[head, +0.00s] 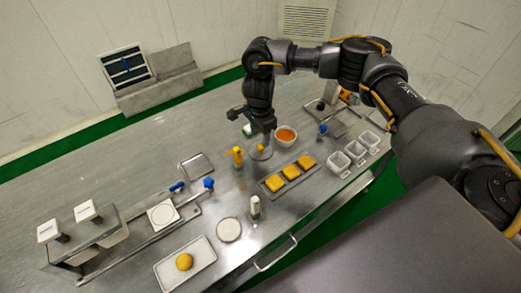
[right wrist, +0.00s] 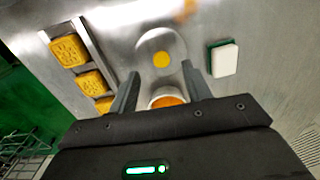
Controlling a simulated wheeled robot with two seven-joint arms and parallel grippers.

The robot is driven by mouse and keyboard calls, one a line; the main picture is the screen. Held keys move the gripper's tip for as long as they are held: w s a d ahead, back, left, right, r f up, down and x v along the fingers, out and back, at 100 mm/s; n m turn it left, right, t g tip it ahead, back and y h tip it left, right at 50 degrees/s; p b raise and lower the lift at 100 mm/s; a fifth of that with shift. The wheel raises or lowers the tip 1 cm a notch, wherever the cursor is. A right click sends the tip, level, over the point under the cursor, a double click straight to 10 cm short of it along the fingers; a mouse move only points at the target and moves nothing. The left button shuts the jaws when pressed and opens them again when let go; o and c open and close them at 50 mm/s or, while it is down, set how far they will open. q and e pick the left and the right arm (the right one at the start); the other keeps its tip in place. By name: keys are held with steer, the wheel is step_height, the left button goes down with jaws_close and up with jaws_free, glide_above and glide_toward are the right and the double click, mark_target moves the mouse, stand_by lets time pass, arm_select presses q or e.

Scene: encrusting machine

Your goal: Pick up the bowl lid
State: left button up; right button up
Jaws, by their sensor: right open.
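The bowl lid (head: 262,154) is a round, shiny metal disc with a yellow knob, lying on the steel table. It also shows in the right wrist view (right wrist: 176,76), between and just beyond my fingertips. The bowl (head: 286,141) with orange filling stands beside the lid, to its right in the head view; in the right wrist view its filling (right wrist: 168,101) shows between my fingers, partly hidden by the gripper body. My right gripper (head: 263,137) is open and empty above the lid, pointing down; its fingers (right wrist: 161,71) are apart. My left gripper is out of view.
A green-and-white sponge (right wrist: 223,59) lies near the lid. White containers (head: 340,162) are at right.

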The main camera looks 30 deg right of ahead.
mark_target(261, 146)
steer(key=shift+w+d+f+p, duration=0.15)
steer(key=shift+f+p, duration=0.3)
steer(key=shift+f, duration=2.15)
steer(key=shift+c, duration=0.4)
steer(key=c, duration=1)
